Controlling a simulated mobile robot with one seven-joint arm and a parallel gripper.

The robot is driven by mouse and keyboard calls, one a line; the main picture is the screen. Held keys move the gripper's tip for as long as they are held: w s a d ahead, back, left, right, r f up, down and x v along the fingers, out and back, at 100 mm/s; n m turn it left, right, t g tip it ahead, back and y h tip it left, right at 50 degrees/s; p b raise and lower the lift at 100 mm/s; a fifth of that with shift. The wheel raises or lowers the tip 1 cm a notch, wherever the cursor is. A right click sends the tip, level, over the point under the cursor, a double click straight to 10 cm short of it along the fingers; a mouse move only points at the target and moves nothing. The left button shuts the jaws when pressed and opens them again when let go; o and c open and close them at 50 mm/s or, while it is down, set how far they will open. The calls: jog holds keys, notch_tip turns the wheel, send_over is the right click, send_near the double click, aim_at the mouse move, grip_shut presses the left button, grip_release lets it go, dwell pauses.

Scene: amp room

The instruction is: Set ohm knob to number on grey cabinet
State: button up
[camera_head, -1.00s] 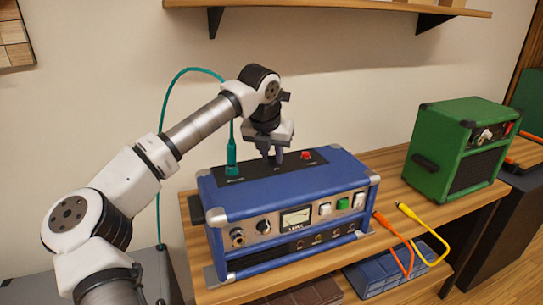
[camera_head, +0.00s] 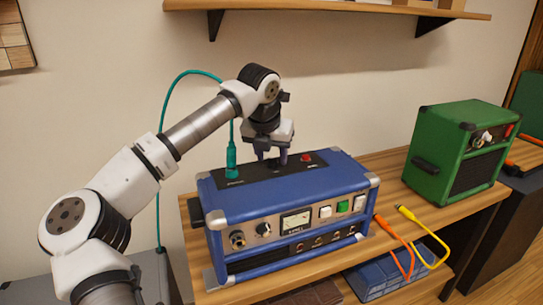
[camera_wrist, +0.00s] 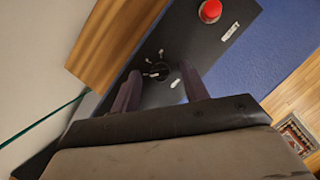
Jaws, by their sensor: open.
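A blue amp (camera_head: 290,205) stands on the wooden bench. Its black top panel carries a small dark round knob (camera_wrist: 156,70) with white marks around it, seen in the wrist view. The marks are too small to read. My gripper (camera_head: 272,159) points down over this panel, fingers apart. In the wrist view my gripper (camera_wrist: 160,86) has one finger on each side of the knob, and I cannot tell whether they touch it. In the head view the gripper hides the knob. A grey cabinet (camera_head: 42,284) shows at the lower left; no number is readable on it.
A red button (camera_head: 306,157) and a plugged teal cable (camera_head: 231,155) flank my gripper on the panel. A green amp (camera_head: 440,150) stands at right. Orange (camera_head: 393,231) and yellow (camera_head: 417,221) cables lie between. A shelf (camera_head: 330,8) hangs above.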

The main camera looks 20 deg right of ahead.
jog(key=v, duration=1.3)
jog(key=shift+b, duration=0.4)
jog(key=shift+a+r, duration=0.1)
